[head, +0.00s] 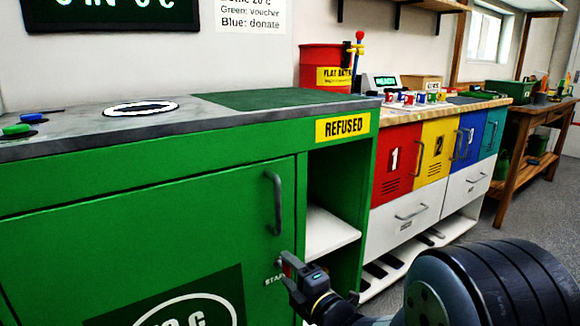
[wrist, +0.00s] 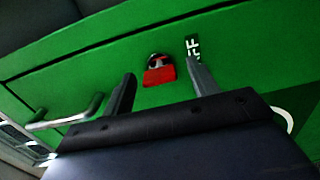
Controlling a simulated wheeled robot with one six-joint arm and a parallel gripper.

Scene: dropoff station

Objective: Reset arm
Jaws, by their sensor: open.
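My gripper (head: 287,268) is low at the front of the green cabinet (head: 150,185), near the door's right edge. In the wrist view its two fingers (wrist: 161,68) are apart, with nothing held between them. A small red piece with a dark round part (wrist: 159,72) shows on the green panel between the fingertips. I cannot tell whether the fingers touch it. A black label with white letters (wrist: 193,47) is beside it, partly hidden by a finger. My arm reaches in from the lower right of the head view, bent and not folded back.
The door's grey handle (head: 275,203) is above my gripper. An open shelf (head: 328,230) under a yellow REFUSED sign (head: 343,126) is to the right. Coloured lockers (head: 420,155) and a wooden bench (head: 540,120) stand farther right. Grey floor (head: 500,215) is free there.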

